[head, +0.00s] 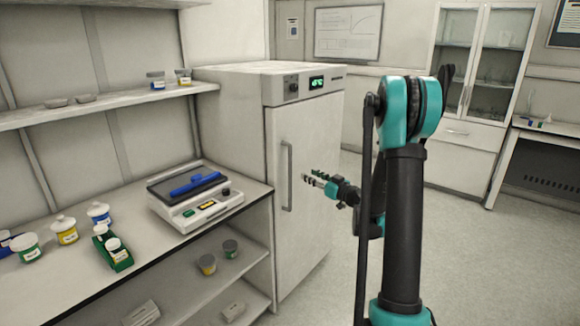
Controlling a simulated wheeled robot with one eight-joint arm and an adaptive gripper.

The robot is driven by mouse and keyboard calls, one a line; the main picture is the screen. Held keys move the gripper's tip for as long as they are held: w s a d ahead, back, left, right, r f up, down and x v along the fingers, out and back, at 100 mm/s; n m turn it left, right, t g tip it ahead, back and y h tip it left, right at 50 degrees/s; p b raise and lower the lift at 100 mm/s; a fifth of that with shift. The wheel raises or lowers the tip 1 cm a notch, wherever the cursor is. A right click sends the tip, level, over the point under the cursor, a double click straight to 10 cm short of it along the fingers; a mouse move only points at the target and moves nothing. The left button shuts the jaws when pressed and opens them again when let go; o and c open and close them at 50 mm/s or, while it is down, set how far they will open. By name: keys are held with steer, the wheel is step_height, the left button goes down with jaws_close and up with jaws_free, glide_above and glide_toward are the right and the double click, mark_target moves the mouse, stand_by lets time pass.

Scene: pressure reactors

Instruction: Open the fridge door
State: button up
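The fridge (232,110) is a white cabinet with a small green display at its top front. Its door (310,190) is shut, flush with the body. A grey vertical bar handle (287,176) runs along the door's left side. My gripper (308,177) is in front of the door, just right of the handle in the picture, with its fingers pointing left towards it. The two fingers look spread, with nothing between them. The gap between gripper and handle is hard to judge from this view, but the fingers are not around the bar.
A bench (150,250) on the left holds a scale-like device (195,200), jars and a green rack (112,248). Its edge adjoins the fridge. A wall shelf (110,100) is above. The floor (470,260) to the right is clear. A glass-fronted cabinet (465,135) stands behind.

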mark_target(291, 166)
steer(key=x, duration=1.3)
steer(key=shift+w+f, duration=0.1)
steer(key=shift+w, duration=0.05)
steer(key=shift+c, duration=0.6)
jaws_close()
